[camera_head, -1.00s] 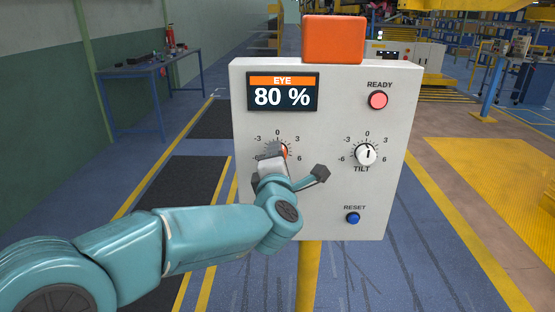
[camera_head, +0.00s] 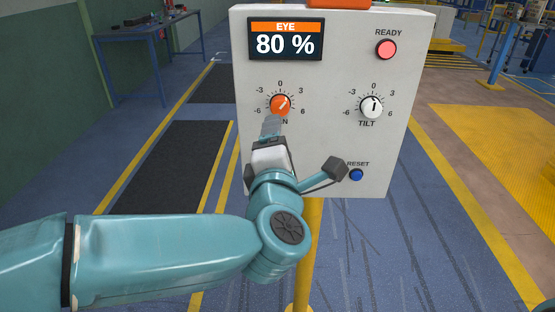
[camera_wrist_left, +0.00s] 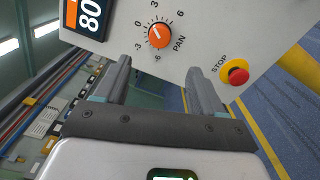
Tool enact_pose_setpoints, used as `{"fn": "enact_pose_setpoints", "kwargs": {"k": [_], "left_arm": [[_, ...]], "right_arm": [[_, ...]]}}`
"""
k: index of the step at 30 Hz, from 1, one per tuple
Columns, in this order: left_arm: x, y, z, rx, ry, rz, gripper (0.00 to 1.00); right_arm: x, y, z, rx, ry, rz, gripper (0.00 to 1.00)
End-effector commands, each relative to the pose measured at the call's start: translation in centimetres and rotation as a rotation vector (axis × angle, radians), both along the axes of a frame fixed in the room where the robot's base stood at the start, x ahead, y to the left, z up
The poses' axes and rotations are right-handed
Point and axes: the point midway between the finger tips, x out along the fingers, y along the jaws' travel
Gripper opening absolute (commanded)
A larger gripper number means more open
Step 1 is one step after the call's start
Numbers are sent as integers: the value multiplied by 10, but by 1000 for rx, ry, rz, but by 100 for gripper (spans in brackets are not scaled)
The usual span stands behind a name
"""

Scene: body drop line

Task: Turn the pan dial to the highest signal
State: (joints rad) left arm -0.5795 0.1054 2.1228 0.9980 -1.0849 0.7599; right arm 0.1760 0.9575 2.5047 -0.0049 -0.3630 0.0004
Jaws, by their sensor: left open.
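The orange pan dial (camera_head: 280,104) is on the left of the grey panel (camera_head: 340,140), its white mark slanting to the upper right, roughly toward 3. It also shows in the left wrist view (camera_wrist_left: 160,36), beyond the fingertips. The display (camera_head: 285,40) reads EYE 80 %. My left gripper (camera_head: 271,126) is open just below the dial in the head view. In the left wrist view, the fingers (camera_wrist_left: 158,72) are spread with nothing between them, and the dial appears clear of them. Part of the PAN label is hidden in the head view.
A white tilt dial (camera_head: 371,107) is on the panel's right, with a lit red READY lamp (camera_head: 386,49) above and a blue reset button (camera_head: 356,175) below. The left wrist view shows a red stop button (camera_wrist_left: 238,75) near one finger. A blue table (camera_head: 130,40) stands back left.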

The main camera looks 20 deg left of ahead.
Motion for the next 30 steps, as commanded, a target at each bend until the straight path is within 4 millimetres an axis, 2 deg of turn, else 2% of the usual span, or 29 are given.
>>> {"fn": "enact_pose_setpoints", "kwargs": {"k": [3, 7, 23, 26, 29, 30], "left_arm": [[-20, -7, 0, 1, -1, -4, 69], [-32, -9, 0, 0, 0, -2, 69], [-34, -5, -1, 1, 4, 11, 69], [-20, 14, -22, 24, 60, 68, 69], [1, 42, -78, 87, 193, 146, 69], [9, 55, -109, 130, 260, 169, 69]], "right_arm": [[0, 0, -3, 0, 0, 0, 43], [0, 0, -4, 0, 0, 0, 43], [0, 0, -3, 0, 0, 0, 43], [0, 0, 0, 0, 0, 0, 43], [0, 0, 6, 0, 0, 0, 43], [0, 0, 8, 0, 0, 0, 43]]}}
